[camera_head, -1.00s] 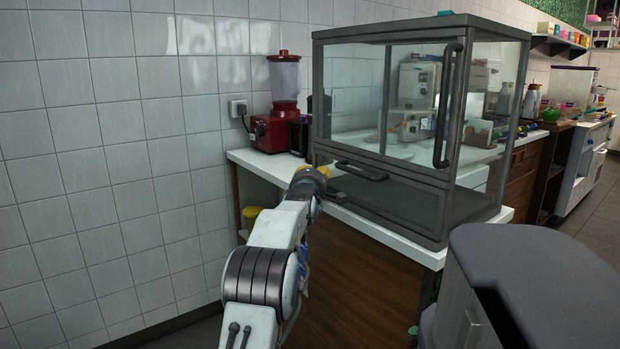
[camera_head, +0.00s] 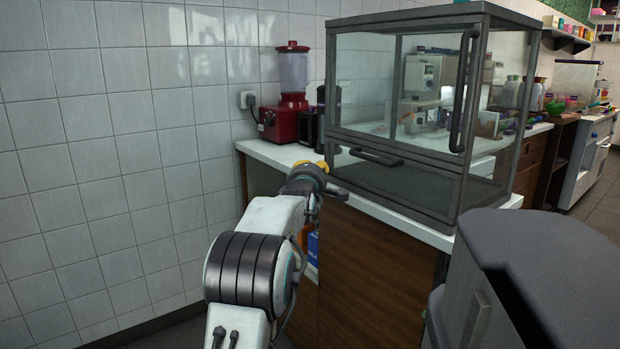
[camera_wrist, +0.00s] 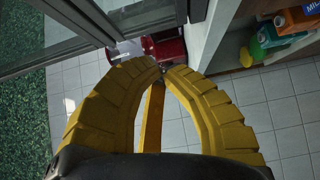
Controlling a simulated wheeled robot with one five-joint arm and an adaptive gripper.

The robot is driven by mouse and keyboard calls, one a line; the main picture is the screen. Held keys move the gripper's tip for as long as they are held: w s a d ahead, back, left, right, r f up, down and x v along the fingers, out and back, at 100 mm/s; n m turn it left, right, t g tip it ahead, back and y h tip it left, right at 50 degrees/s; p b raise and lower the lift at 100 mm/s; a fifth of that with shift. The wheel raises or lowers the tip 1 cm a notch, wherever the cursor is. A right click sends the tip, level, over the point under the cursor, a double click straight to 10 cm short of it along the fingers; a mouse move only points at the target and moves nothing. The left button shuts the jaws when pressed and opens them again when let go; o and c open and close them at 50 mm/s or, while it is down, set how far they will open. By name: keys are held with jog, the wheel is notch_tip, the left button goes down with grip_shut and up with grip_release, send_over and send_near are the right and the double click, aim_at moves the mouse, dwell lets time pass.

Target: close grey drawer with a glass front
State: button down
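The grey drawer with a glass front (camera_head: 398,183) forms the low part of a grey-framed glass case (camera_head: 425,100) on the white counter. Its dark bar handle (camera_head: 375,157) runs along its top edge. No clear gap shows around the drawer front, so I cannot tell how far it stands out. My gripper (camera_head: 312,168) is just left of the drawer's near left corner, in front of the counter edge. In the wrist view, its yellow fingers (camera_wrist: 165,68) have their tips nearly together with nothing between them. Grey framing and glass lie left of the fingers there.
A red blender (camera_head: 293,80) and a dark appliance (camera_head: 309,127) stand on the counter behind my gripper. A tall dark handle (camera_head: 465,90) sits on the case's upper door. An open shelf with a green bottle (camera_wrist: 262,40) is right of my fingers in the wrist view.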

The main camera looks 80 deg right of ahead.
jog(key=shift+a, duration=2.95)
